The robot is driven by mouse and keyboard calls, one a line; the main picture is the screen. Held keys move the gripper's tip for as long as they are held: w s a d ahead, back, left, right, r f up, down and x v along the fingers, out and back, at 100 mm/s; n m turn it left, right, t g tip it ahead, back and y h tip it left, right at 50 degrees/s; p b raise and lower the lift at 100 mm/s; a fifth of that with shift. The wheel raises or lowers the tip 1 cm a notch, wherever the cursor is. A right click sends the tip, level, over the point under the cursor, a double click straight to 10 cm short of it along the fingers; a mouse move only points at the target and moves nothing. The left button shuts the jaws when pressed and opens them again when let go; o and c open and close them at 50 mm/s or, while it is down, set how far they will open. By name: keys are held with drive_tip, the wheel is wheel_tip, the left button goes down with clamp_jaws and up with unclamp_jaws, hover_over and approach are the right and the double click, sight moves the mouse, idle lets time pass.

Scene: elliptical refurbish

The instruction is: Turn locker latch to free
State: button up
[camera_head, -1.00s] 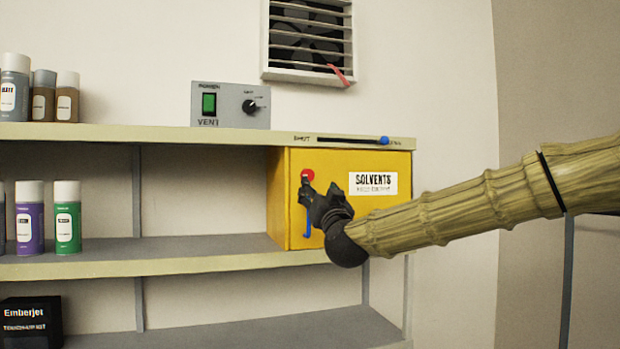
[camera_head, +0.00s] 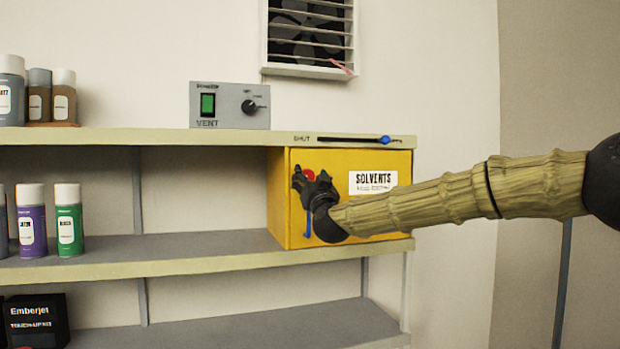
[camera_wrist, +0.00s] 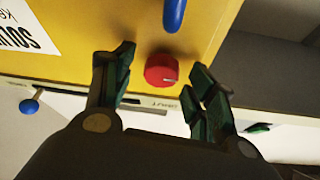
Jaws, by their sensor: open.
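The yellow solvents locker (camera_head: 385,217) sits on the upper right shelf. Its latch seems to be the round red knob (camera_wrist: 162,69), with a pale mark on its face. In the head view the knob (camera_head: 309,174) is partly hidden behind my gripper (camera_head: 298,178). In the wrist view my gripper (camera_wrist: 165,92) is open, with one finger on each side of the knob and gaps between. A blue handle (camera_wrist: 174,14) is on the locker door by the knob; its lower end shows in the head view (camera_head: 308,233).
A slider with a blue ball knob (camera_head: 385,140) is on the shelf edge above the locker, labelled SHUT at its left. A grey vent box (camera_head: 230,105) stands on top. Spray cans (camera_head: 68,219) stand at left.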

drive_tip(key=c, duration=1)
